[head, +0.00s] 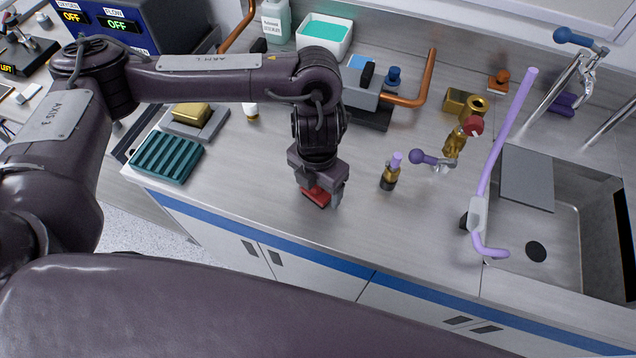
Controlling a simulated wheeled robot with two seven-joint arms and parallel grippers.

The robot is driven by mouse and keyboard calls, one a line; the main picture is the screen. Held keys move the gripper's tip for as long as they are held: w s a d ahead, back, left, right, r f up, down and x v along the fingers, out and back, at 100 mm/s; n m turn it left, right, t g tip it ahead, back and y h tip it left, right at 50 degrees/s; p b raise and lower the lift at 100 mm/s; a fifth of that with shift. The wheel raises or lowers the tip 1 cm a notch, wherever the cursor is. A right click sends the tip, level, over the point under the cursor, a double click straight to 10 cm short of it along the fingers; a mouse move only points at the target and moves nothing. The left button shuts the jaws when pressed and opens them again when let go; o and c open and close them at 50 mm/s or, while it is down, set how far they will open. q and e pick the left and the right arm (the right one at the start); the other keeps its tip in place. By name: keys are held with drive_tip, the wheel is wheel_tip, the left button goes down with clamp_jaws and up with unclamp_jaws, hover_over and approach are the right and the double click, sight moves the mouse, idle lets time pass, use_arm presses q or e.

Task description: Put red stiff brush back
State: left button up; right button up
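A red block-like thing, which looks like the red stiff brush (316,197), is at the front middle of the steel counter. My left gripper (320,196) points down over it, with a finger at its right side. The gripper hides much of the brush. I cannot tell whether the fingers press on it or whether it rests on the counter. My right gripper is not in view.
A teal ribbed tray (166,158) lies at the left front edge. A small brass-and-purple fitting (389,173) stands right of my gripper. The sink (560,235) is at the right. Counter front is mostly clear.

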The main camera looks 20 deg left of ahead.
use_arm(q)
drive_tip(key=shift+o, duration=0.4)
drive_tip(key=shift+r, duration=0.15)
drive_tip(key=shift+r, duration=0.2)
wheel_tip(320, 180, up, 12)
drive_tip(key=shift+f, duration=0.15)
drive_tip(key=shift+a, duration=0.1)
idle(0.4)
